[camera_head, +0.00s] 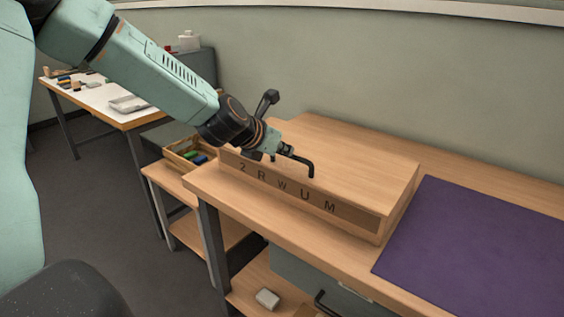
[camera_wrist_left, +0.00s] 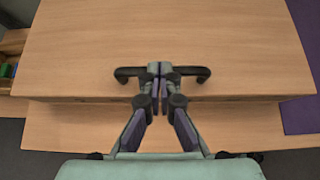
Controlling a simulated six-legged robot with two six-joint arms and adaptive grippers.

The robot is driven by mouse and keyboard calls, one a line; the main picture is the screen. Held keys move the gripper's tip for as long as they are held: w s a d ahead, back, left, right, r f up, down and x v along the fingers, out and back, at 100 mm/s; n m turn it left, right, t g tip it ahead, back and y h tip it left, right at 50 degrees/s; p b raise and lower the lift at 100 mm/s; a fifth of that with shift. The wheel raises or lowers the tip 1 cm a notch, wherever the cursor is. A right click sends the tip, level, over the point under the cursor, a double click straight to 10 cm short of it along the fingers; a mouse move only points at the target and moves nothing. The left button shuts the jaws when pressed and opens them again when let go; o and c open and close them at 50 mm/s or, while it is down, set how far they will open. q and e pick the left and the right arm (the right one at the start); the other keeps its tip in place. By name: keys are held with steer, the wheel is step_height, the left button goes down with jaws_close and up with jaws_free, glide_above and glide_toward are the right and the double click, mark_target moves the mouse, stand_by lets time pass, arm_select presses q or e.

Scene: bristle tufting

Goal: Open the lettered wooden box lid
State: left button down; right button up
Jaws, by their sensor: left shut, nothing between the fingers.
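The wooden box (camera_head: 345,152) stands on the wooden bench with its lid down. Its dark front strip (camera_head: 262,184) carries the letters "2 R W U M". A black handle (camera_head: 308,166) sits at the lid's front side; both its ends show in the wrist view (camera_wrist_left: 203,72), and its middle is hidden by the fingers. My left gripper (camera_head: 280,155) is at the handle, with its fingertips (camera_wrist_left: 159,70) together and nothing between them. Whether they touch the handle or the lid I cannot tell. My right gripper is not in view.
A purple mat (camera_head: 480,250) lies on the bench right of the box. A wooden tray with coloured items (camera_head: 185,152) stands on a lower stand to the left. A second table (camera_head: 130,122) with small objects is behind. A wall (camera_head: 400,70) rises behind the bench.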

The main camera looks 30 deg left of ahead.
arm_select(q)
steer(key=shift+w+d+r+g+p, duration=0.1)
steer(key=shift+w+r+g+p, duration=0.1)
steer(key=shift+r+p, duration=0.35)
steer(key=shift+w+d+r+g+p, duration=0.1)
steer(key=shift+r+g+p, duration=0.2)
steer(key=shift+p, duration=0.4)
steer(key=shift+a+r, duration=0.15)
steer(key=shift+p, duration=0.3)
steer(key=shift+s+r, duration=0.1)
stand_by(0.8)
